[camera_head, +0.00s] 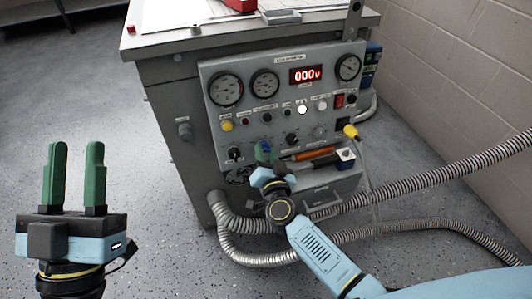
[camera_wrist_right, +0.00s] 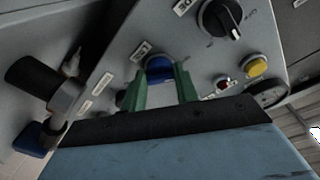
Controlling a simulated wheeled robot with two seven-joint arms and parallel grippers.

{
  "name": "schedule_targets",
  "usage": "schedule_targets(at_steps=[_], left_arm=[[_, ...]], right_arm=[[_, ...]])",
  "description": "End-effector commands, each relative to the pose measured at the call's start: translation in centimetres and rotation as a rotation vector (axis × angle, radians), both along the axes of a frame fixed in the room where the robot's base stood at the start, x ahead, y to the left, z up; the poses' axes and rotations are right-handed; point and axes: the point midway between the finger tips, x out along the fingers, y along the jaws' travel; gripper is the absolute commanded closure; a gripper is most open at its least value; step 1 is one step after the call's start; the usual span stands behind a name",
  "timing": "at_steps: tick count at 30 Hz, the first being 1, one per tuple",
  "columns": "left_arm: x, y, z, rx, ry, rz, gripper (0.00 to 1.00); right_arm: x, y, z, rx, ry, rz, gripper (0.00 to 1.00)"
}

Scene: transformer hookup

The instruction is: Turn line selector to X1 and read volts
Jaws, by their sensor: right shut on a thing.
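The grey control panel (camera_head: 285,95) is on the front of a grey cabinet. Its red digital display (camera_head: 305,75) reads 000V. My right gripper (camera_head: 265,151) is at the panel's lower middle, its green fingers shut on a blue knob, which shows between the fingertips in the right wrist view (camera_wrist_right: 159,69). Labels near it are too small to read, so I cannot tell whether it is the line selector or which position it points to. A black rotary knob (camera_wrist_right: 221,17) is apart from the fingers. My left gripper (camera_head: 75,178) is open and empty, upright, away from the panel.
Round gauges (camera_head: 226,89) line the panel's top. A tray with an orange-handled tool (camera_head: 310,154) is right of my right gripper. Ribbed hoses (camera_head: 420,180) run right from the cabinet. A block wall (camera_head: 460,60) stands at right; floor at left is clear.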

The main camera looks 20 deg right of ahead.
Motion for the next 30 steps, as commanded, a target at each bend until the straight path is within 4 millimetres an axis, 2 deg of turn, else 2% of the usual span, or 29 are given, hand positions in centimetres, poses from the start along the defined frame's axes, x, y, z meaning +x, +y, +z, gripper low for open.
schedule_targets(at_steps=[9,15,21,30], left_arm=[[1.1,-0.3,-1.2,0.057,0.19,-0.001,0.64],[2.4,0.0,-5.0,0.13,0.417,0.015,0.64],[2.7,0.5,-8.0,0.183,0.59,0.027,0.64],[2.5,1.0,-10.4,0.223,0.729,0.036,0.64]], right_arm=[[-0.1,0.2,0.3,0.228,0.01,-0.039,0.93],[0.0,0.3,0.3,0.383,0.016,-0.066,0.93],[0.0,0.3,0.3,0.504,0.021,-0.086,0.93],[0.0,0.3,0.3,0.603,0.023,-0.102,0.93]])
